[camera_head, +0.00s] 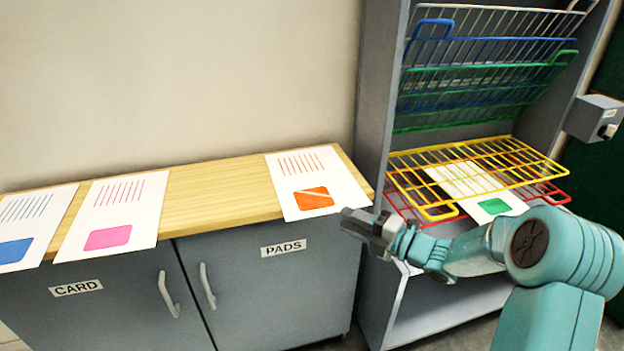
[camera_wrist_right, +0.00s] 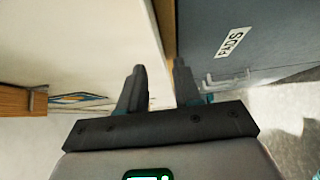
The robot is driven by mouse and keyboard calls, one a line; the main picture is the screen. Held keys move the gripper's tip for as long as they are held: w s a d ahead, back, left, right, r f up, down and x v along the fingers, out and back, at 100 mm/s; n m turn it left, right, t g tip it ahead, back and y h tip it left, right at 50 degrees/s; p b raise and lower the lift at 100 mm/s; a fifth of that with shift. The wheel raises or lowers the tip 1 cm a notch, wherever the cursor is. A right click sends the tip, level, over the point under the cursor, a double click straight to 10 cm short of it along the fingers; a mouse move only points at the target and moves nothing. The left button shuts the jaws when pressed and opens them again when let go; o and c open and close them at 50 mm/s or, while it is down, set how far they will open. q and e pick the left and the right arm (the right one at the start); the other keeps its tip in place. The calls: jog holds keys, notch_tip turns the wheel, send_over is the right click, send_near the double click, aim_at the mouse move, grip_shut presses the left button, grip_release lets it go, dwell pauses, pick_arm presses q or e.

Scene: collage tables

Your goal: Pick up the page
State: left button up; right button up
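Several white pages are in the head view. One with orange stripes and an orange block (camera_head: 340,190) lies at the right end of the wooden counter. One with a pink block (camera_head: 130,190) and one with a blue block (camera_head: 45,205) lie to the left. A page with a green block (camera_head: 470,208) lies in the rack, partly behind yellow wires. My right gripper (camera_head: 352,220) is by the counter's front right corner, close to the orange page; contact cannot be told. In the wrist view its fingers (camera_wrist_right: 160,82) stand apart, with no grip visible. My left gripper is out of view.
The wooden counter (camera_head: 215,193) has bare room between the pink and orange pages. Its grey doors carry CARD and PADS labels and handles. At the right stands a grey rack with tilted blue and green wire shelves (camera_head: 470,92) above lowered yellow (camera_head: 425,196) and red ones.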

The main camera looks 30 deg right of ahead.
aim_at(329, 213)
jog(key=x, duration=0.6)
jog(key=shift+a, duration=0.25)
grip_shut()
